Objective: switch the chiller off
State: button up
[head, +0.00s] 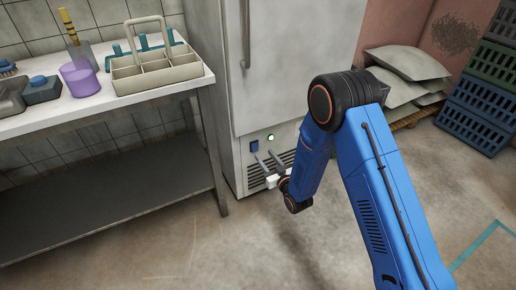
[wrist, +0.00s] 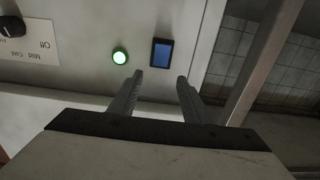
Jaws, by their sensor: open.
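The chiller (head: 285,60) is a tall pale cabinet with a long door handle. Low on its front, a green light (head: 271,137) is lit, beside a blue switch (head: 255,146). In the wrist view, which looks upside down, I see the lit green light (wrist: 120,57), the blue switch (wrist: 162,53) in a dark frame, and a black knob (wrist: 12,27) by a label reading Off, Mild and Cold. The knob is hidden in the head view. My gripper (head: 265,157) is open and empty, its fingertips (wrist: 160,76) near the blue switch; contact cannot be told.
A steel table (head: 110,108) stands left of the chiller, holding a divided carrier (head: 158,74) and a purple cup (head: 80,79). Sacks (head: 410,62) on a pallet and stacked crates (head: 478,110) are at right. The floor in front is clear.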

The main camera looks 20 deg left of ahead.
aim_at(255, 144)
jog(key=x, duration=0.7)
jog(key=shift+w+a, duration=0.25)
jog(key=shift+c, duration=0.6)
